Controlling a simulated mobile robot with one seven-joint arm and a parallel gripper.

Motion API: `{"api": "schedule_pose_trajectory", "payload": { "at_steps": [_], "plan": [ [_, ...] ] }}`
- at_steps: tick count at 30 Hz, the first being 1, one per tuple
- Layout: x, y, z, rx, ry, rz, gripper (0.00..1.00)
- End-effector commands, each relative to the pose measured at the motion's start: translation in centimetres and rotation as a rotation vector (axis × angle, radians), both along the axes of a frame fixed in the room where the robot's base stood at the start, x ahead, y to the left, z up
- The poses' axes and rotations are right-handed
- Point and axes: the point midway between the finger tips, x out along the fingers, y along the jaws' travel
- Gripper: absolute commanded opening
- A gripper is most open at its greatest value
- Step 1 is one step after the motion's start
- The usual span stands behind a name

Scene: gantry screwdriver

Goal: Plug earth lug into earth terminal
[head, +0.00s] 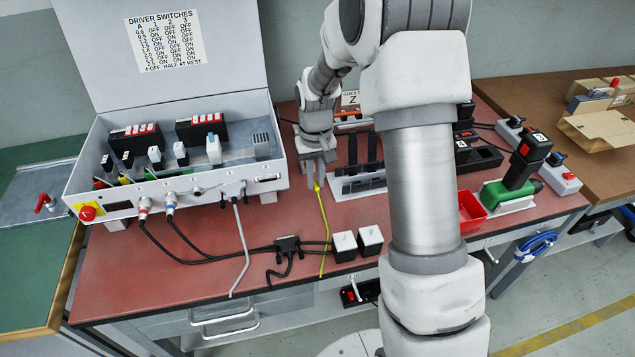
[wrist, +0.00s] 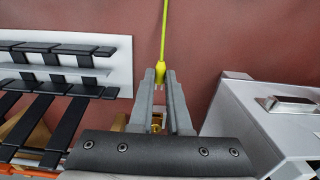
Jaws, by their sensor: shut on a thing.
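My gripper (head: 318,181) is shut on the yellow earth lug (wrist: 165,74) at the end of a thin yellow cable (head: 323,225). In the wrist view, my gripper (wrist: 164,72) has its grey fingertips on either side of the lug, and the cable runs away from it. The gripper is just right of the grey control box (head: 257,187), above the red bench top. I cannot make out the earth terminal for certain; small yellow and green parts (head: 123,179) show inside the open box at its left, partly hidden by the front wall.
Black and grey cables hang from the box's front plugs (head: 233,190). A rack with black slats (head: 358,182) stands close right of my gripper. Two white-topped blocks (head: 357,242) sit near the front edge. A red bin (head: 470,208) is farther right. The front left of the bench (head: 130,275) is clear.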

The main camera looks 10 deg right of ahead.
Motion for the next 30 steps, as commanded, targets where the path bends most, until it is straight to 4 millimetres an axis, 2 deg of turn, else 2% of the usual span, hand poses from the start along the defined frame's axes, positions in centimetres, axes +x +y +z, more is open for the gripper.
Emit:
{"api": "schedule_pose_trajectory", "payload": {
  "at_steps": [6,15,30],
  "plan": [
    [2.2,0.0,0.1,0.0,0.0,0.001,0.0],
    [4.1,0.0,0.0,0.0,0.0,0.001,0.0],
    [4.4,0.0,0.0,0.0,0.0,0.001,0.0]
  ]
}}
